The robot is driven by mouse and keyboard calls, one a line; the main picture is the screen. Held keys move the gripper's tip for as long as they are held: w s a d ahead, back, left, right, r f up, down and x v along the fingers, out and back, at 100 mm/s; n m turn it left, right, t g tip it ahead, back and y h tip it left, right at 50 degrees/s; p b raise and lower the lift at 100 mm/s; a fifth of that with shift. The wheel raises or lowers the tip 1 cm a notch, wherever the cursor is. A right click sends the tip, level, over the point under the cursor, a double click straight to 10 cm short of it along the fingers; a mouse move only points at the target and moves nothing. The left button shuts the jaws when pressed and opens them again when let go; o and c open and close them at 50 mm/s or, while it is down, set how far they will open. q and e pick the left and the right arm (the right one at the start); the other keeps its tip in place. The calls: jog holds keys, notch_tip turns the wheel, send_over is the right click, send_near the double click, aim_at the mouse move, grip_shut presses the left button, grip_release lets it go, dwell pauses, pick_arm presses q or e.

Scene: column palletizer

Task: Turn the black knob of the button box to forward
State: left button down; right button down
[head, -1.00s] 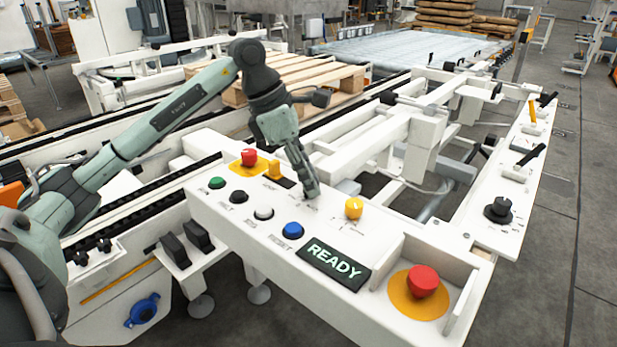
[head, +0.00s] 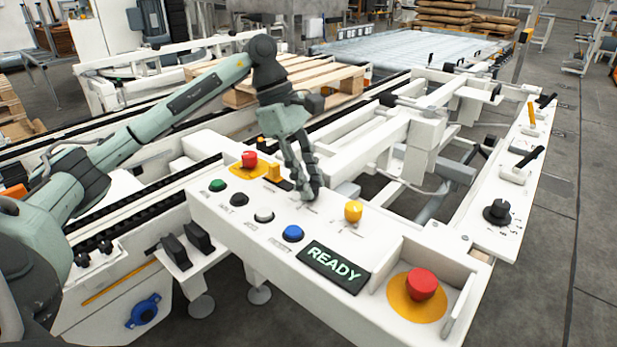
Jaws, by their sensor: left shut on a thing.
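The button box (head: 215,208) is a long white panel with coloured buttons and a lit READY display (head: 334,265). I cannot read the knob's pointer. Printed marks show just in front of the fingertips. My right gripper is not in view.
A large red stop button (head: 421,284) sits in a guarded recess. Another black knob (head: 497,211) is on the right-hand panel. White frame bars stand behind.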

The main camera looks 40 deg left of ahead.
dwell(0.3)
pick_arm(q)
jog(key=c, duration=1.2)
grip_release()
jog(key=v, duration=1.2)
jog(key=shift+s+d, duration=0.1)
